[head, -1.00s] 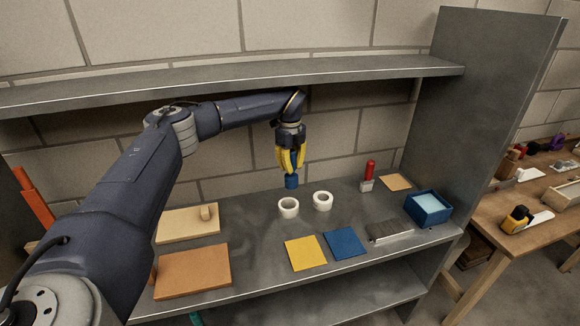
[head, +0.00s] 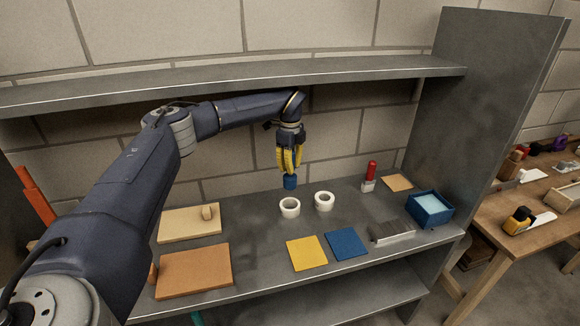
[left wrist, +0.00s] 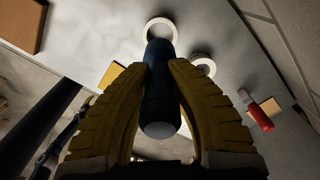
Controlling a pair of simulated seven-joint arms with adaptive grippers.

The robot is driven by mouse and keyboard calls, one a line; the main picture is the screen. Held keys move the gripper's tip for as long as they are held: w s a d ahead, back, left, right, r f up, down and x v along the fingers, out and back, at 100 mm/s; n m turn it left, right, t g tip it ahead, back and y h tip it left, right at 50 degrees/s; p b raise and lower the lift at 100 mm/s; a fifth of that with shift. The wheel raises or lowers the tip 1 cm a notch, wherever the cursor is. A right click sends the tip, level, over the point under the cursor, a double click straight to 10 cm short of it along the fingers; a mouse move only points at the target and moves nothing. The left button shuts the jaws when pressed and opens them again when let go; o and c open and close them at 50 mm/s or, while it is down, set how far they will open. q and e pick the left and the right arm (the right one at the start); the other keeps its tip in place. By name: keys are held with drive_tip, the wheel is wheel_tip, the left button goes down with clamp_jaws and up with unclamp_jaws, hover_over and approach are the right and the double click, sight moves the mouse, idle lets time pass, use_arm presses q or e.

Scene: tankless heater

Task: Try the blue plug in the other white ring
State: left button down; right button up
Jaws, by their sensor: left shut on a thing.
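The blue plug (head: 290,182) hangs upright below my left gripper (head: 290,172), whose yellow fingers are shut on it. In the left wrist view the dark blue plug (left wrist: 160,95) sits between both fingers (left wrist: 163,68). The left white ring (head: 290,208) and the right white ring (head: 324,201) lie on the grey shelf. The plug is above and behind the left ring, apart from both. The wrist view also shows the left ring (left wrist: 160,24) just beyond the plug's tip and the right ring (left wrist: 205,66) partly behind a finger. My right gripper is out of view.
Yellow (head: 306,253) and blue (head: 346,243) squares lie in front. Wooden boards (head: 193,272) are at left. An upper shelf (head: 230,80) runs behind my arm.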

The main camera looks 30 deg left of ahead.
sight(290, 188)
use_arm(q)
drive_tip(key=shift+f, duration=3.5)
drive_tip(key=shift+f, duration=2.45)
drive_tip(key=shift+r, duration=1.15)
idle(0.3)
